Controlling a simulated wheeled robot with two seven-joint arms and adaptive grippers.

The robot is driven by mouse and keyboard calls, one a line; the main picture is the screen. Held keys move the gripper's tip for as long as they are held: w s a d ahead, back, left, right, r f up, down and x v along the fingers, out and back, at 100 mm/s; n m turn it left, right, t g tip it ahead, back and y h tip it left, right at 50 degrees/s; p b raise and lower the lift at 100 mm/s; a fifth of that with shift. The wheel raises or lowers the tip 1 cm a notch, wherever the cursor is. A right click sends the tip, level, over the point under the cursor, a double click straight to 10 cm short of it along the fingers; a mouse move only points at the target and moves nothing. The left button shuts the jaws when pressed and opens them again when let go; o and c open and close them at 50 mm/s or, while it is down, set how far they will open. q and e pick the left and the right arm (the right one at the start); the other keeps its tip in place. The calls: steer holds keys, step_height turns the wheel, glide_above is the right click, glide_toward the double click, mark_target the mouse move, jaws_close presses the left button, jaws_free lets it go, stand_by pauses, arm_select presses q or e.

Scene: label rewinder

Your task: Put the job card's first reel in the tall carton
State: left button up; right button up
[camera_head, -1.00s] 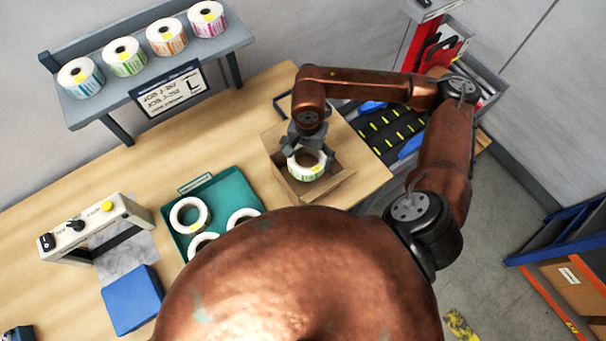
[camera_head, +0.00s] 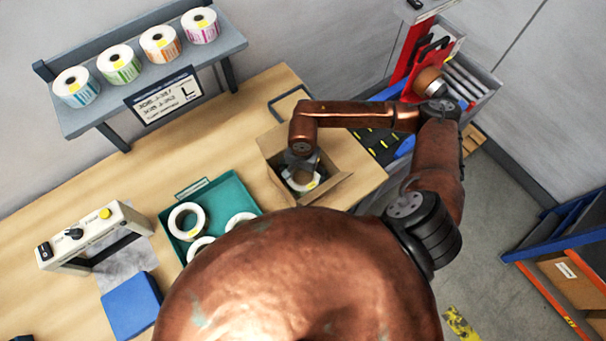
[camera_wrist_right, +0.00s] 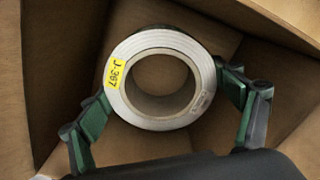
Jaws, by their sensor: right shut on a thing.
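My right gripper (camera_head: 302,168) points down into the open cardboard carton (camera_head: 338,186) near the table's right end. It is shut on a white label reel (camera_head: 311,186), which is down between the carton walls. In the right wrist view the gripper (camera_wrist_right: 166,100) has a green-padded finger on each side of the reel (camera_wrist_right: 195,58). A yellow tag (camera_wrist_right: 115,72) on the reel reads J-367. Brown carton walls (camera_wrist_right: 65,50) surround it; whether the reel touches the bottom is unclear. The job card (camera_head: 167,97) hangs under the shelf, its print too small to read surely. My left gripper is not visible.
A shelf (camera_head: 100,110) at the back left holds several reels with coloured labels. A teal tray (camera_head: 221,190) with white reels lies left of the carton. A control frame (camera_head: 90,235) and blue block (camera_head: 131,305) stand farther left. A red rack (camera_head: 412,45) stands behind at right.

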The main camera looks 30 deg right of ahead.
steer(key=shift+f, duration=0.2)
steer(key=o, duration=1.4)
steer(key=shift+r, duration=0.1)
steer(key=shift+r, duration=0.1)
step_height(320, 180, up, 12)
steer(key=shift+r+b, duration=0.1)
steer(key=shift+b, duration=0.6)
